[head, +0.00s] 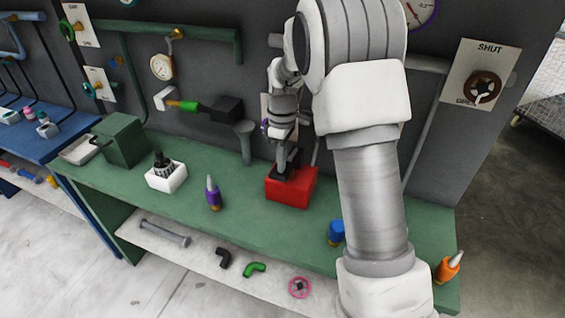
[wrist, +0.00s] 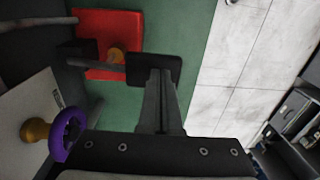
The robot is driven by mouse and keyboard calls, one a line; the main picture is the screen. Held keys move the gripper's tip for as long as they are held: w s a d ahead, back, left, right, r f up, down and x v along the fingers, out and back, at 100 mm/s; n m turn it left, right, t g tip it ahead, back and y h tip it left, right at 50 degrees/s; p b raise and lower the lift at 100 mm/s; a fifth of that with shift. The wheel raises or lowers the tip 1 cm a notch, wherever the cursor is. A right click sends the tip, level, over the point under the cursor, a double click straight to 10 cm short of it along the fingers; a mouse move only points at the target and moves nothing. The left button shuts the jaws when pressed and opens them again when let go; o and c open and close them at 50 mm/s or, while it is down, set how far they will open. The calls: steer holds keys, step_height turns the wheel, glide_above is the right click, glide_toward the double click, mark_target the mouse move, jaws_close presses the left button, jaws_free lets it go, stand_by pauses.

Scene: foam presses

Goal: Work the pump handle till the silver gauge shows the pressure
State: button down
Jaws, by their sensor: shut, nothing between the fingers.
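A red box-shaped base (head: 291,189) stands on the green bench, and it also shows at the top of the wrist view (wrist: 118,24). A black block and a brass-coloured part (wrist: 117,56) sit by it, with a grey rod (wrist: 45,22) reaching in from the left; I cannot tell for sure which part is the pump handle. My gripper (head: 285,172) is shut and empty, pointing down just above the red base; its dark fingers show in the wrist view (wrist: 155,70). No clearly silver gauge is in view; one round gauge (head: 162,67) has a brass-looking rim.
A purple-rimmed gauge (head: 424,8) is partly cut off at the top. A purple handwheel (wrist: 66,136) is close beside my gripper. The bench front is partly clear.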

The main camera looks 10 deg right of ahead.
mark_target(279, 174)
steer(key=f+b, duration=0.1)
steer(key=f+t+b, duration=0.1)
steer(key=s+f+b, duration=0.1)
steer(key=b, duration=0.1)
steer(key=shift+a+h, duration=0.25)
steer(key=shift+h, duration=0.15)
steer(key=shift+f+t+b, duration=0.3)
steer(key=shift+f+b, duration=0.05)
steer(key=shift+f, duration=0.3)
steer(key=shift+s+a, duration=0.1)
steer(key=shift+s, duration=0.1)
steer(key=shift+s+f, duration=0.1)
steer(key=shift+f, duration=0.1)
steer(key=shift+r, duration=0.1)
steer(key=shift+a+r+p, duration=0.1)
steer(key=shift+r+p, duration=0.2)
steer(key=shift+p, duration=0.05)
step_height(279, 174, up, 14)
steer(key=s+a+p, duration=0.1)
steer(key=s+p, duration=0.1)
steer(key=shift+a, duration=0.2)
steer(key=shift+w, duration=0.1)
